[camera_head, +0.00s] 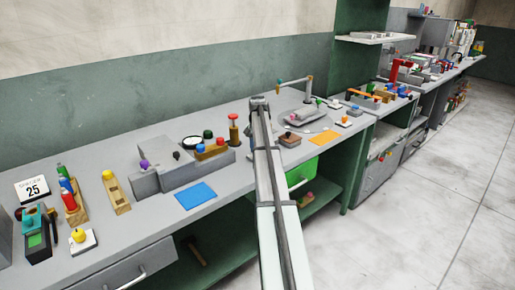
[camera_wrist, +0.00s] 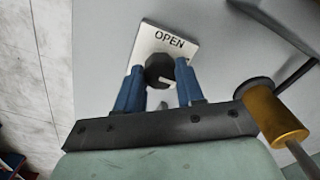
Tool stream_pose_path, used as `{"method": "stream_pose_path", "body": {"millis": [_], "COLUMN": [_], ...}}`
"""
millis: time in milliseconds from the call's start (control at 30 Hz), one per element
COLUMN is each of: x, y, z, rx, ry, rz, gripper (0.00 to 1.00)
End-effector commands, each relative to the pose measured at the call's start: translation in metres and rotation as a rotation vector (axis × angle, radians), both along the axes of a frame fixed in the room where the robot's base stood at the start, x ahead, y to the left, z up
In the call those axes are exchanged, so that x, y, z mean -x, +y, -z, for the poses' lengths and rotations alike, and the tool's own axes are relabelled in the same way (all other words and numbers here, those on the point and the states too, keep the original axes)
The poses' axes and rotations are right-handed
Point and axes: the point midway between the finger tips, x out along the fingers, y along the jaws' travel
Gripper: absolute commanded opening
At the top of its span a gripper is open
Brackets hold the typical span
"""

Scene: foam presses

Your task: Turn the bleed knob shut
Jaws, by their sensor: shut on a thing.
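The bleed knob (camera_wrist: 158,68) is a dark round knob with a pale mark on its near right side. It sits on a small white plate (camera_wrist: 150,40) that reads OPEN at its far edge. My gripper (camera_wrist: 159,66) has its two blue fingers on either side of the knob and is shut on it. In the head view my arm reaches over the bench and hides the knob and the fingertips. The lower part of the plate is partly hidden by the fingers.
In the wrist view a brass-coloured cylinder (camera_wrist: 276,115) with a dark disc and a metal rod is close on the right. In the head view, a blue mat (camera_head: 196,195) lies left of my arm and an orange mat (camera_head: 325,137) right. Grey blocks (camera_head: 160,172) stand left.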

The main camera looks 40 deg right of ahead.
Motion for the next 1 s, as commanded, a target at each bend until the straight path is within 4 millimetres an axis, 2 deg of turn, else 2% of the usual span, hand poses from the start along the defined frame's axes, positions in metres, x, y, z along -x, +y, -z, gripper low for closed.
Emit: {"method": "stream_pose_path", "body": {"millis": [333, 367, 600, 867, 1000], "x": [0.001, 0.001, 0.0, 0.0, 0.0], "y": [0.001, 0.001, 0.0, 0.0, 0.0], "z": [0.0, 0.0, 0.0, -0.001, -0.01], "rx": [-0.002, -0.002, -0.001, 0.0, 0.0], "ry": [0.001, 0.001, 0.001, 0.0, -0.001], "rz": [0.003, 0.003, 0.002, 0.001, 0.001], "gripper": [0.07, 0.4, 0.63, 0.63, 0.63]}}
